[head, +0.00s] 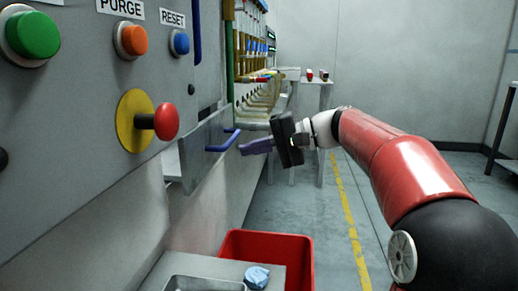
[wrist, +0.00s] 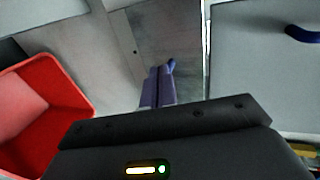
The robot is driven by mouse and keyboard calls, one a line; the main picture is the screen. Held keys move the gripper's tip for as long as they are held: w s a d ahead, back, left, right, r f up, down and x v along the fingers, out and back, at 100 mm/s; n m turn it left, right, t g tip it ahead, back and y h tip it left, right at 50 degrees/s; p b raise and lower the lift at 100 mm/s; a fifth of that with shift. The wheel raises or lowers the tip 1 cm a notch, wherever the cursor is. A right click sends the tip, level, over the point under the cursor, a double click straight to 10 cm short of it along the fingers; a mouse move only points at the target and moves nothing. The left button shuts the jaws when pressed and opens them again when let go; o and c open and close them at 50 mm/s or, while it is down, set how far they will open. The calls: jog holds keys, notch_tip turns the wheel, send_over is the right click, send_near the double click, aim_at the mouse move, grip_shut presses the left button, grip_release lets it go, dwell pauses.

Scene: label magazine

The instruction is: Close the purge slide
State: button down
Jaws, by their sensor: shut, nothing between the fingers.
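The purge slide appears to be the grey metal plate (head: 200,150) sticking out under the button panel in the head view. A blue handle (head: 222,143) is on its right end. My gripper (head: 245,147) has purple fingers, shut and empty, just right of the handle and pointing left toward it. In the wrist view, the shut fingers (wrist: 159,75) point at a grey plate surface (wrist: 172,35). A bit of the blue handle (wrist: 171,65) shows beside the fingertips, and the rest is hidden behind them. I cannot tell whether they touch.
The panel carries a green button (head: 33,35), an orange button (head: 131,40), a blue button (head: 179,43) and a protruding red knob (head: 166,121).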

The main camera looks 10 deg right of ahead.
aim_at(200, 150)
jog(key=x, duration=0.8)
jog(key=shift+a+r, duration=0.15)
jog(key=shift+r, duration=0.25)
jog(key=shift+w+a, duration=0.25)
jog(key=shift+a, duration=0.35)
jog(key=shift+w+a+p, duration=0.15)
jog(key=shift+w+a, duration=0.05)
jog(key=shift+a, duration=0.5)
jog(key=shift+w+a+p, duration=0.15)
jog(key=shift+w+a, duration=0.1)
jog(key=shift+a, duration=0.4)
jog(key=shift+w+a+p, duration=0.15)
jog(key=shift+w+a, duration=0.05)
jog(key=shift+a, duration=0.5)
jog(key=shift+r, duration=0.1)
